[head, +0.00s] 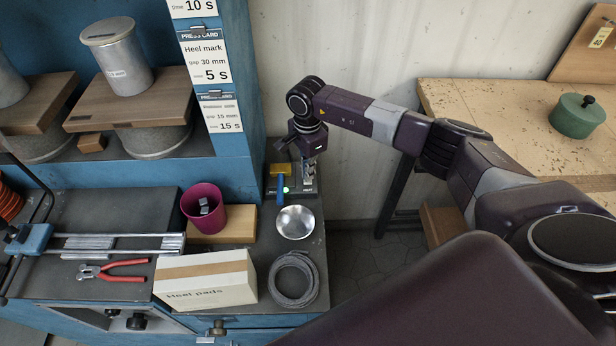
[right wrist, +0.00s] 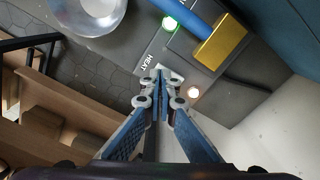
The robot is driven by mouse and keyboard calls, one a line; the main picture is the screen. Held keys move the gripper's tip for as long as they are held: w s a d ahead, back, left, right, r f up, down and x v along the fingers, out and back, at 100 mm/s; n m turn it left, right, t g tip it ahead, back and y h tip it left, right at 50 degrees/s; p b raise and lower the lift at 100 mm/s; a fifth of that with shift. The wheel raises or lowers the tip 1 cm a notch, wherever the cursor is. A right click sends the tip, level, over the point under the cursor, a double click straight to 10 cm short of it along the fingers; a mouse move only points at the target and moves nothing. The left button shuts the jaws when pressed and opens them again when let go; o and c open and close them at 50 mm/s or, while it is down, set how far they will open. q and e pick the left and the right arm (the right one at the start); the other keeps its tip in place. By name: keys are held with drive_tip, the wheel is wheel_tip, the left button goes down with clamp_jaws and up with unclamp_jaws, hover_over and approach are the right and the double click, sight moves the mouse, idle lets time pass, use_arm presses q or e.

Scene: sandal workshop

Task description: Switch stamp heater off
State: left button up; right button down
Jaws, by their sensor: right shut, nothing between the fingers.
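The stamp heater (head: 298,193) is a small dark box at the back of the bench's right end. In the right wrist view its grey top (right wrist: 150,40) carries the word HEAT, a lit green lamp (right wrist: 170,23) and a small pale glowing lamp (right wrist: 193,92). A yellow block (right wrist: 222,42) with a blue handle (right wrist: 192,12) lies on it. My right gripper (right wrist: 161,76) is shut and empty, its tips at a pale switch plate (right wrist: 172,72) beside HEAT. The tips hide most of the switch, so its position and any contact are unclear. My left gripper is not in view.
In front of the heater stand a metal bowl (head: 295,222), a cable coil (head: 293,280), a magenta cup (head: 204,208) and a Heel pads box (head: 205,279). A blue shelf (head: 225,150) rises at left. A wooden table (head: 480,100) stands right, beyond a floor gap.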

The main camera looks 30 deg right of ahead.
drive_tip(key=shift+f+b, duration=0.75)
drive_tip(key=shift+f, duration=0.15)
drive_tip(key=shift+r, duration=0.1)
drive_tip(key=shift+r+p, duration=0.55)
drive_tip(key=shift+r, duration=0.2)
drive_tip(key=shift+r+p, duration=1.5)
drive_tip(key=shift+r, duration=1.25)
drive_tip(key=shift+f, duration=0.15)
